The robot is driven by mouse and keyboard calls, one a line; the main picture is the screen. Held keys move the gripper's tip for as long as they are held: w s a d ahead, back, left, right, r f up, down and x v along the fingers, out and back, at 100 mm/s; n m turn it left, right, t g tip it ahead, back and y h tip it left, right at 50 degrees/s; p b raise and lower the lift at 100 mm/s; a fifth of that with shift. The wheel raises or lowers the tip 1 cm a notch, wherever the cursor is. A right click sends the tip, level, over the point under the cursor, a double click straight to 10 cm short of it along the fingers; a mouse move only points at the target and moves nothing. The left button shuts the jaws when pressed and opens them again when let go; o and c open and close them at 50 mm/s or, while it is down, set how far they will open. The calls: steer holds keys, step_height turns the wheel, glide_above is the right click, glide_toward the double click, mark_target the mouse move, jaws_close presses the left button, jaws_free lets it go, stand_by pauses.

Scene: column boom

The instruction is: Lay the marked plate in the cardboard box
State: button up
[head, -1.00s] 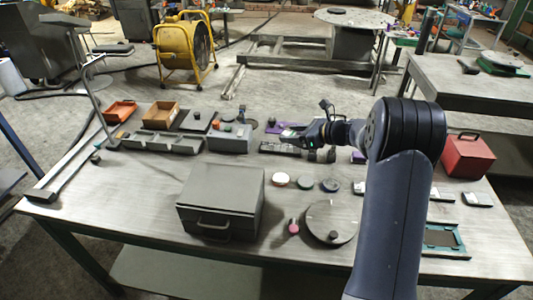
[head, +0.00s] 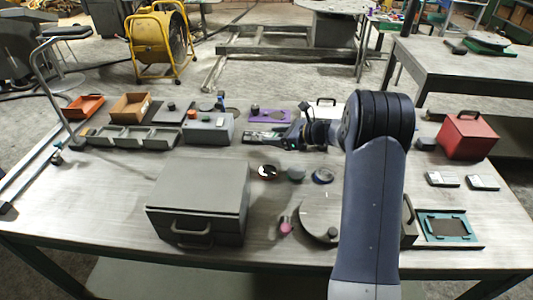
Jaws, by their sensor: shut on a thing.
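The cardboard box (head: 127,117) is a small open brown box at the back left of the table, between an orange tray and a dark flat plate. My gripper (head: 288,140) is over the back middle of the table, pointing left. Its jaws are shut, at the right end of a flat grey piece with light markings (head: 262,137), which looks like the marked plate. The picture is too small to show the grip itself or whether the piece touches the table. My arm hides part of the table's right side.
A grey control box (head: 208,129) and a divided grey tray (head: 130,138) stand between my gripper and the cardboard box. A purple plate (head: 270,116) lies behind. A large grey chest (head: 198,205) fills the front left. A red case (head: 467,136) stands at right.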

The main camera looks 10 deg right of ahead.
mark_target(275, 156)
steer(key=shift+f, duration=3.25)
steer(key=shift+f, duration=0.15)
steer(key=o, duration=1.2)
steer(key=shift+c, duration=0.2)
